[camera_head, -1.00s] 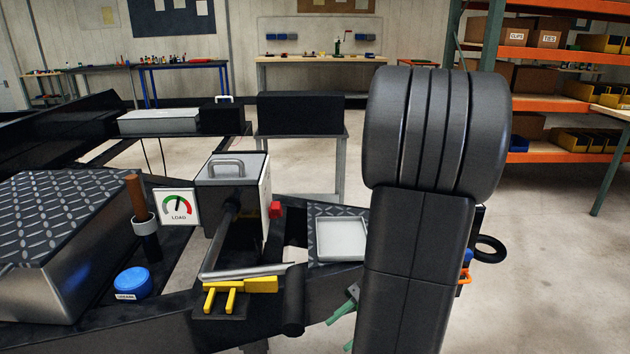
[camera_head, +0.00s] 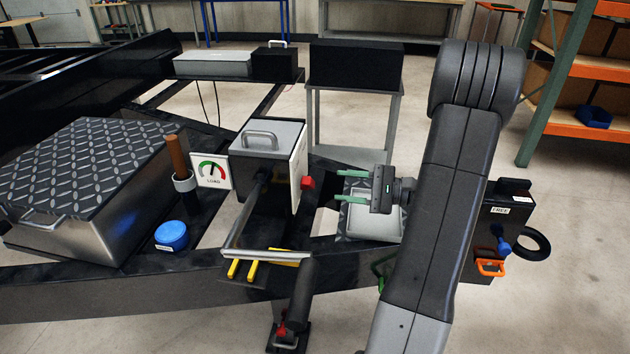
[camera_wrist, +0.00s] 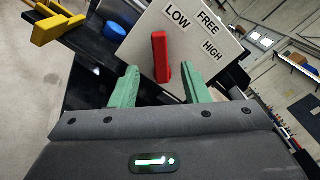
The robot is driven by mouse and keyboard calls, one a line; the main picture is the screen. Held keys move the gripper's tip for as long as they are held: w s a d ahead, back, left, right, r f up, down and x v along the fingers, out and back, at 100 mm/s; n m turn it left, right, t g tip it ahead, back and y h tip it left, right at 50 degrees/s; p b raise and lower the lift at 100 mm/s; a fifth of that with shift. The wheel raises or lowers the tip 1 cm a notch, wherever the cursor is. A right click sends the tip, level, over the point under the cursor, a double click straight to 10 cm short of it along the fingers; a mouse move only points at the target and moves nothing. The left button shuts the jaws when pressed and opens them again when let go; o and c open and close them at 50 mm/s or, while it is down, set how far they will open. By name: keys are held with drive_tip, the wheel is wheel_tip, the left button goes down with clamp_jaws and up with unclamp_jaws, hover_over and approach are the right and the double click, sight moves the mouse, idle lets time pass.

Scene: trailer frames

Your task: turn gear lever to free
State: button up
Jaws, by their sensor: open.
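The red gear lever (camera_head: 307,182) sticks out from the right side of the grey-topped winch box (camera_head: 268,137). In the wrist view the red lever (camera_wrist: 160,57) stands on a pale panel (camera_wrist: 190,45) marked LOW, FREE and HIGH. Its upper end is near the LOW label. My gripper (camera_head: 350,185) is open to the right of the box, its green fingers pointing left at the lever. In the wrist view my gripper (camera_wrist: 160,72) has one finger on each side of the lever, with gaps visible. Whether the lever lies within finger depth I cannot tell.
A grey tray (camera_head: 372,222) lies below my gripper. Yellow handles (camera_head: 243,268) and a black bar sit in front of the box. A load gauge (camera_head: 212,171), a blue cap (camera_head: 172,236) and a tread-plate chest (camera_head: 85,190) are left. A second FREE label (camera_head: 499,211) shows right.

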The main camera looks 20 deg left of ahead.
sight(312, 182)
drive_tip(key=x, duration=0.8)
drive_tip(key=shift+c, duration=0.2)
clamp_jaws()
